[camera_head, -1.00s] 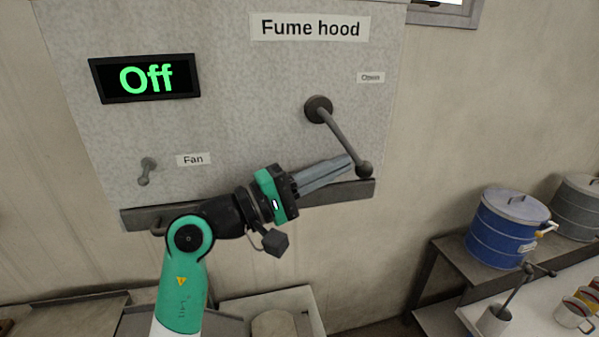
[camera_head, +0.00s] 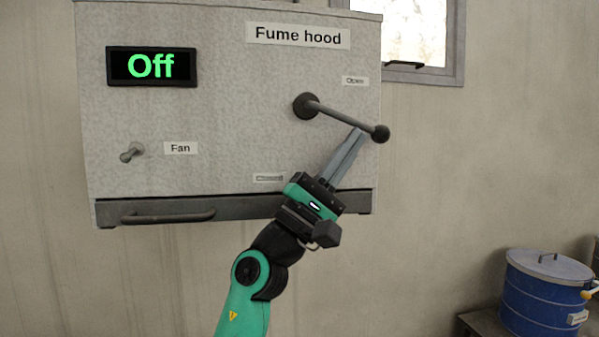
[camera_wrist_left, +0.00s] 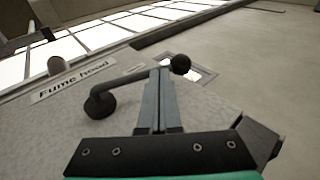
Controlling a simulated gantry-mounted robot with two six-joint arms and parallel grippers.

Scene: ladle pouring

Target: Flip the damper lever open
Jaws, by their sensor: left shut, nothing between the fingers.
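The damper lever (camera_head: 342,117) is a grey rod with a dark ball at its end, on a round pivot on the fume hood panel. It points right and slightly down, below the "Open" label (camera_head: 355,81). My left gripper (camera_head: 358,135) is shut and empty, with its fingertips against or very near the underside of the rod, close to the ball. In the left wrist view the lever (camera_wrist_left: 125,80) passes behind the fingertips, with the ball (camera_wrist_left: 180,64) just right of them. Whether they touch is hard to tell. My right gripper is not in view.
The fume hood (camera_head: 230,130) carries an "Off" display (camera_head: 152,66), a fan switch (camera_head: 131,152) and a handle (camera_head: 168,216) along its lower edge. A "Closed" label (camera_head: 269,178) sits low on the panel. A blue pot (camera_head: 545,295) stands at the lower right.

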